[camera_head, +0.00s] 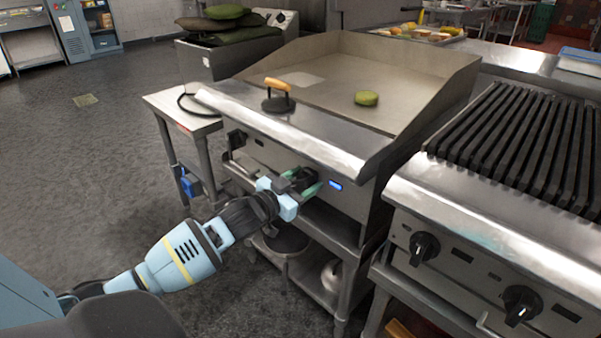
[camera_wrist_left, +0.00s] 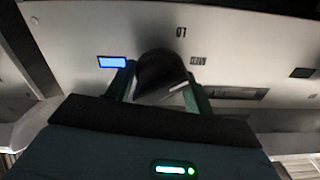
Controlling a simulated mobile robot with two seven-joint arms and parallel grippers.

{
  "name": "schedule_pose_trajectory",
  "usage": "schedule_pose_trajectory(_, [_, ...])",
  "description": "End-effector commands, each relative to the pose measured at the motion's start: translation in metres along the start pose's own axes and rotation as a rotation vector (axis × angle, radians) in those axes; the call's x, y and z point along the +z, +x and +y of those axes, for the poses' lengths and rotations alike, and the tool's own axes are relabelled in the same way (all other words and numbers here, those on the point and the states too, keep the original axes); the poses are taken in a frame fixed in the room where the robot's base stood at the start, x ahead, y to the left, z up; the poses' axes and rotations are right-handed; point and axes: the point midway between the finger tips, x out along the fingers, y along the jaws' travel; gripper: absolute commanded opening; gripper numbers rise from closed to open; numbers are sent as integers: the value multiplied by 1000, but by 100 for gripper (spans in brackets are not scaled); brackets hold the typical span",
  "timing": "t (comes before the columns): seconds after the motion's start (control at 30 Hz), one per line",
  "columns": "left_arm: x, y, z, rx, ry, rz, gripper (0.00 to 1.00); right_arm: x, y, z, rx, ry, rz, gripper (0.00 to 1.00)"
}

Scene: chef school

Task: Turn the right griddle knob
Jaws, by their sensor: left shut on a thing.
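The griddle (camera_head: 340,85) stands in the middle of the head view, with a front panel below its steel edge. My left gripper (camera_head: 306,184) is at the right part of that panel, shut on the right griddle knob (camera_head: 303,176). In the left wrist view the black knob (camera_wrist_left: 160,74) sits between the two green fingers, with a pale mark on its lower right. A lit blue display (camera_wrist_left: 112,62) is beside it; it also shows in the head view (camera_head: 335,184). The left griddle knob (camera_head: 237,139) is free. My right gripper is not in view.
A press with a wooden handle (camera_head: 278,95) rests on the griddle's front ledge, and a green item (camera_head: 366,98) lies on the plate. A grill (camera_head: 525,145) with black knobs stands at the right. A small steel table (camera_head: 180,112) is at the left. Open floor lies further left.

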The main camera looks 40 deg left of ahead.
Motion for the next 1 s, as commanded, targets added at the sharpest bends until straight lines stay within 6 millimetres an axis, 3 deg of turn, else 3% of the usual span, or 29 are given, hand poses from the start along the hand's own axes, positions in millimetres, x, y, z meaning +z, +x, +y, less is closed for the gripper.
schedule_pose_trajectory(0.2, [-3, 0, 1, 2, 182, 3, 30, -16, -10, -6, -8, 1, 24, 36])
schedule_pose_trajectory(0.5, [-1, 0, 2, 3, 356, 3, 30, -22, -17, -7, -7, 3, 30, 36])
schedule_pose_trajectory(1.0, [0, 0, 3, 3, 433, 3, 30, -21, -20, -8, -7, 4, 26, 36])
